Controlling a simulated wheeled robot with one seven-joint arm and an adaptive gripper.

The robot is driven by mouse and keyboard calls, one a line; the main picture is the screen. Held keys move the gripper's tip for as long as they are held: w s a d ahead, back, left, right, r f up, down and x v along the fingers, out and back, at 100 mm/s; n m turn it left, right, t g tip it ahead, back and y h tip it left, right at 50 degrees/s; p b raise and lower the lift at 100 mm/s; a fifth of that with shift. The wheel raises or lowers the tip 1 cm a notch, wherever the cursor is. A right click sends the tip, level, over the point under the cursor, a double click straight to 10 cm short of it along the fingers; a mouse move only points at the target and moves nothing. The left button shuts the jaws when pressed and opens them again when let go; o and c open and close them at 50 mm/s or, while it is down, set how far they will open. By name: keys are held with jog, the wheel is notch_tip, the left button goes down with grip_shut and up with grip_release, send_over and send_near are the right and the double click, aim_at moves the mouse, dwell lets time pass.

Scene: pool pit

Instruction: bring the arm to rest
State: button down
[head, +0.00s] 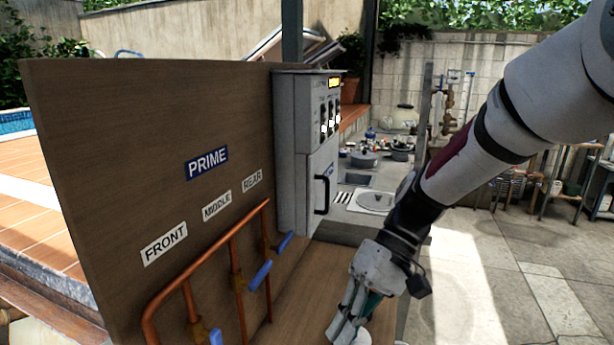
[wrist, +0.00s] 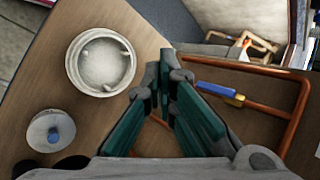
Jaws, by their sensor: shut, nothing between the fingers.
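My gripper (head: 350,312) is low at the bottom middle of the head view, over the wooden bench beside the copper pipework. In the wrist view my gripper (wrist: 163,75) points forward with its green-sided fingers closed together and nothing between them. My arm comes in from the upper right and slants down to it. A round whitish pot or lid (wrist: 101,62) lies on the wood just left of the fingertips, apart from them in the picture. Part of a pale round thing also shows under the fingers in the head view.
Copper pipes (head: 237,265) with blue-handled valves (head: 260,276) run along the wooden panel (head: 120,150) on the left. A grey control box (head: 307,150) stands behind. A grey disc with a blue knob (wrist: 51,131) lies near the bench edge. The paved floor at right looks open.

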jog(key=s+d+r+m+t+h, duration=0.4)
jog(key=s+d+r+t+h, duration=0.2)
jog(key=s+d+r+t, duration=0.3)
jog(key=s+d, duration=0.3)
jog(key=d, duration=0.1)
jog(key=shift+s+d+r+t+h, duration=0.15)
jog(key=shift+s+d+t+h, duration=0.05)
jog(key=shift+d+t+h, duration=0.1)
